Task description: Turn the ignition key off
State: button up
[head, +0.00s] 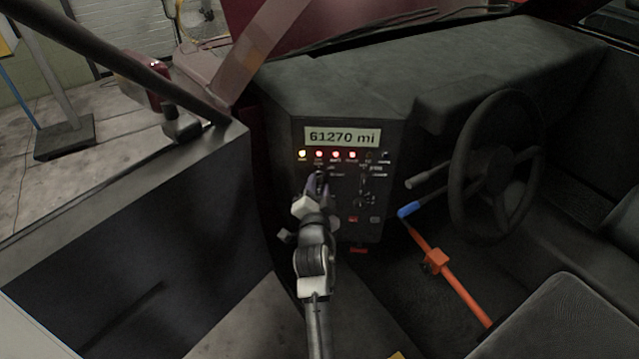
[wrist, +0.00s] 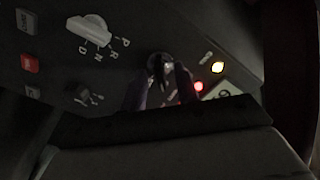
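The dark ignition switch with its key (wrist: 158,66) sits on the black dash panel, just ahead of my fingertips in the wrist view. My gripper (wrist: 162,82) has its two dark fingers apart, one on each side below the key. I see a gap between them; whether either finger touches the key is too dark to tell. In the head view my gripper (head: 321,182) is in front of the panel (head: 386,215), below the lit lamps, and hides the key. A yellow lamp (head: 302,154) and several red lamps (head: 335,155) are lit.
A display (head: 342,137) reads 61270 mi. A white gear selector (wrist: 88,28) marked P, R, N, D and a red button (wrist: 29,62) are on the same panel. The steering wheel (head: 497,165) and an orange bar (head: 460,285) stand to the right. The open door (head: 130,240) is at left.

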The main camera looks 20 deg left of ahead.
jog(key=shift+c, duration=0.3)
grip_shut()
jog(key=shift+n, duration=0.3)
jog(key=n, duration=0.3)
jog(key=shift+r+n, duration=0.1)
jog(key=shift+n, duration=0.2)
jog(key=n, duration=0.4)
jog(key=shift+n, duration=0.4)
jog(key=shift+o, duration=0.3)
grip_release()
